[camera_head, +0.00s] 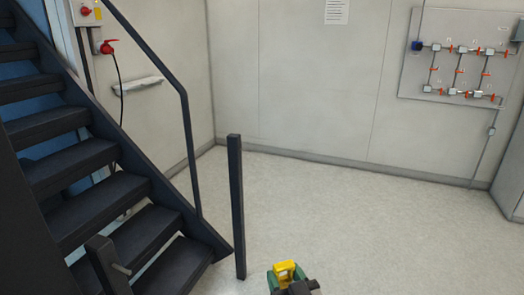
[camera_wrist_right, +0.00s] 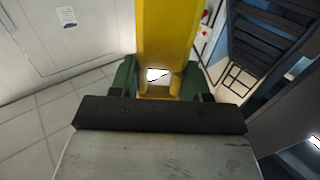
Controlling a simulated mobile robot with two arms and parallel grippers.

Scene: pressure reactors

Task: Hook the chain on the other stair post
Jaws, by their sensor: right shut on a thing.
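A dark upright stair post (camera_head: 237,205) stands on the floor at the right foot of the stairs. A second, lower post (camera_head: 104,266) with a small metal pin stands at the bottom left of the head view. My right gripper (camera_head: 287,275) is at the bottom edge, right of the tall post and apart from it. Its green fingers are shut on a yellow piece, likely part of the chain, which fills the upper middle of the right wrist view (camera_wrist_right: 166,35). No further chain can be made out. My left gripper is not in view.
Dark stairs (camera_head: 75,175) with a sloping handrail (camera_head: 187,130) fill the left side. A valve panel (camera_head: 460,58) hangs on the back wall at right. The pale floor (camera_head: 370,225) is clear in the middle and right.

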